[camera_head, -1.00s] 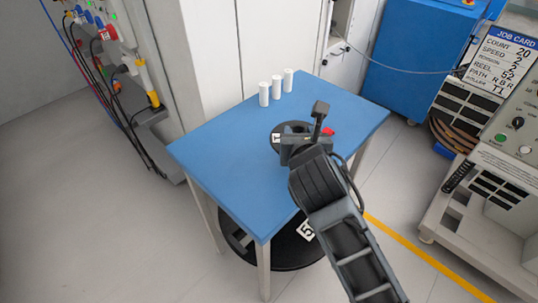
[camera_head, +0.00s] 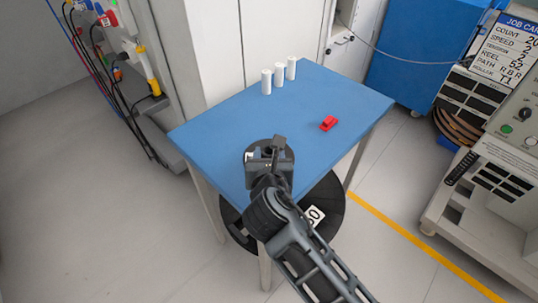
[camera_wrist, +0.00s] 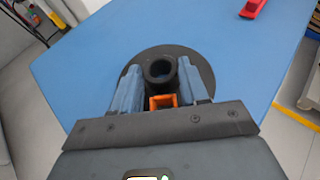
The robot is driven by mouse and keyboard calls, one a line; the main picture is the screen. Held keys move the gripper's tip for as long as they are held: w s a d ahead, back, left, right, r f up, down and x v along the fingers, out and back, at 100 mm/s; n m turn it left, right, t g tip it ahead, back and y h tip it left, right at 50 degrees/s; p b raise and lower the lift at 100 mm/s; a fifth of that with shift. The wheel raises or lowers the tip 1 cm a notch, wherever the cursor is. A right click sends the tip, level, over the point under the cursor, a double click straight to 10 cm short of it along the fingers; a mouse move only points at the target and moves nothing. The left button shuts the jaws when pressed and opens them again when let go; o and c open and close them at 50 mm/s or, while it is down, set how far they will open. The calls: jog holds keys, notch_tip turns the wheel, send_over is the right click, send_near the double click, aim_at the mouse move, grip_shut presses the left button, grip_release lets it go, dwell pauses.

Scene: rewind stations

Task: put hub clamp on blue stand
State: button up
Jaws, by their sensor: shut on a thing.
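The hub clamp (camera_wrist: 162,70) appears to be the black flanged disc with an upright hollow hub, seen in the wrist view. My gripper (camera_wrist: 160,78) is shut on its hub, with a grey-blue finger on each side. A small orange piece (camera_wrist: 163,101) shows between the fingers. In the head view my gripper (camera_head: 268,162) and the disc (camera_head: 254,148) are over the front left part of the blue table top (camera_head: 225,125), perhaps the blue stand. The disc's underside is hidden, so I cannot tell whether it touches the top.
A red block (camera_head: 329,123) lies at the table's right. Three white cylinders (camera_head: 279,75) stand at its back edge. A large black reel (camera_head: 330,197) is below the table. A machine with a job card (camera_head: 514,50) stands at right. The table's middle is clear.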

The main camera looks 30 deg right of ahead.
jog(key=shift+f, duration=0.1)
jog(key=o, duration=1.3)
jog(key=shift+c, duration=0.2)
jog(key=v, duration=1.2)
